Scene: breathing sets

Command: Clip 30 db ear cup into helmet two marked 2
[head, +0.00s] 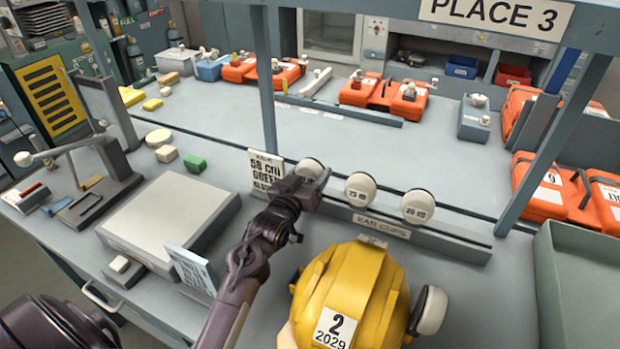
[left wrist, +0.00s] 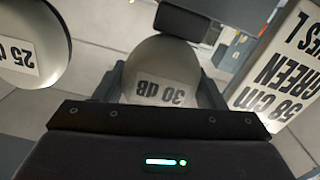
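The 30 dB ear cup (left wrist: 165,75), a pale rounded cup with a label, is between the two fingers of my left gripper (left wrist: 165,92) in the left wrist view. In the head view this cup (head: 311,168) is at the left end of the ear cup row, with my left gripper (head: 308,188) at it. The fingers lie close on both sides; whether they press on it I cannot tell. The yellow helmet marked 2 (head: 365,285) is at the front, with a pale ear cup (head: 430,310) on its right side. My right gripper is out of view.
The 25 dB cup (head: 360,190) and 26 dB cup (head: 418,206) stand to the right, behind the EAR CUPS label (head: 381,226). A 58 cm GREEN sign (head: 265,170) is close on the left. A post (head: 264,80) rises behind. A grey-green bin (head: 575,270) is at right.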

